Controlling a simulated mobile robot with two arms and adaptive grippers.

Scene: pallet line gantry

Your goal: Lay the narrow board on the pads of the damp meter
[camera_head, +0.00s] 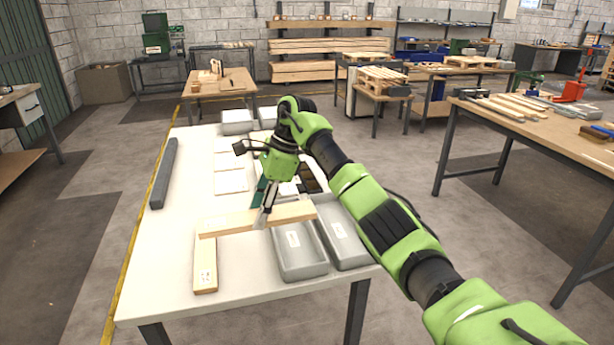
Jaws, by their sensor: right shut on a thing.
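My right gripper (265,220) comes down over the white table and is shut on a narrow pale wooden board (228,222). The board lies crosswise in the grip, its right end over the grey bins. A second pale board (205,268) with a small label lies on the table under or beside its left end; I cannot tell if they touch. A dark device (309,180) and something green (258,192) show behind the gripper, partly hidden. I cannot tell which is the damp meter, and its pads are not clear. My left gripper is not in view.
Two grey bins (298,262) (345,243) stand at the table's front right. White sheets (231,181) lie mid-table and more grey bins (237,122) at the back. A dark grey bar (164,174) lies along the left edge. The front left of the white table (160,270) is bare.

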